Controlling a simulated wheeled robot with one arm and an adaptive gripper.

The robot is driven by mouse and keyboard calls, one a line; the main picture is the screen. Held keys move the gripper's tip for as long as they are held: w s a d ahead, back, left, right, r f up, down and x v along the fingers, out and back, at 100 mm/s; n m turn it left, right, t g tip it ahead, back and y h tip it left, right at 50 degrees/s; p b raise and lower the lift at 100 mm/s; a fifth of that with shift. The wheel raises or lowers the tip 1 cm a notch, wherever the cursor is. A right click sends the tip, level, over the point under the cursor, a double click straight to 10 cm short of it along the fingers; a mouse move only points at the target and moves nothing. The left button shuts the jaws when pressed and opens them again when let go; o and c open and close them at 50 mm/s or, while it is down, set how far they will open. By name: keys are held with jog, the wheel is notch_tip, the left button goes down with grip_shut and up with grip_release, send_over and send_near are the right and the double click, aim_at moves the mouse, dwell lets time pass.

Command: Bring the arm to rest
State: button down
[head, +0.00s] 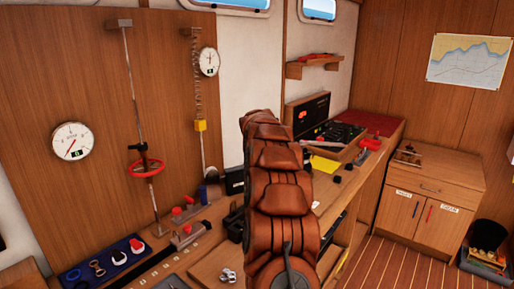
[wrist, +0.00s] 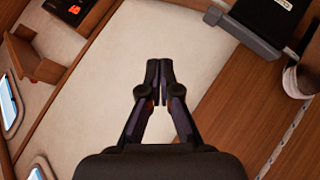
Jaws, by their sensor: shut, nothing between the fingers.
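My gripper (wrist: 159,88) shows in the wrist view, its two dark fingers together at the tips with nothing between them. A pale wall panel lies behind the fingers there. In the head view my arm rises in its reddish-brown segmented cover in the middle, in front of the workbench (head: 335,200). The gripper itself cannot be made out in the head view. The arm hides part of the bench and the wall behind it.
A wall panel carries gauges (head: 72,142) and a rod with a red handwheel (head: 147,167). A blue tray (head: 103,263) of small parts lies at the lower left. A wooden cabinet (head: 432,200) and a dark bin (head: 487,245) stand at right. The plank floor (head: 400,265) is clear before the cabinet.

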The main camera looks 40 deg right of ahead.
jog(key=shift+s+a+r, duration=0.1)
jog(key=shift+s+r, duration=0.2)
jog(key=shift+a, duration=0.1)
dwell(0.4)
jog(key=s+a+f+g+y, duration=0.15)
jog(key=s+a, duration=0.25)
jog(key=a, duration=0.7)
jog(key=s+a+f+g+y, duration=0.15)
jog(key=s+a, duration=0.35)
jog(key=a, duration=0.7)
jog(key=s+a+f+y, duration=0.1)
jog(key=s+a+y, duration=0.25)
jog(key=a, duration=0.75)
jog(key=s+a+f+g, duration=0.2)
jog(key=s+a, duration=0.4)
jog(key=s, duration=0.5)
jog(key=s+a+f+g+y, duration=0.1)
jog(key=s+a, duration=0.5)
jog(key=s, duration=0.6)
jog(key=s+a+f+g, duration=0.3)
jog(key=s+a+f, duration=0.2)
jog(key=s, duration=0.7)
jog(key=shift+s+a+y, duration=0.25)
jog(key=shift+a+y, duration=0.1)
jog(key=shift+a, duration=0.25)
jog(key=shift+d, duration=0.15)
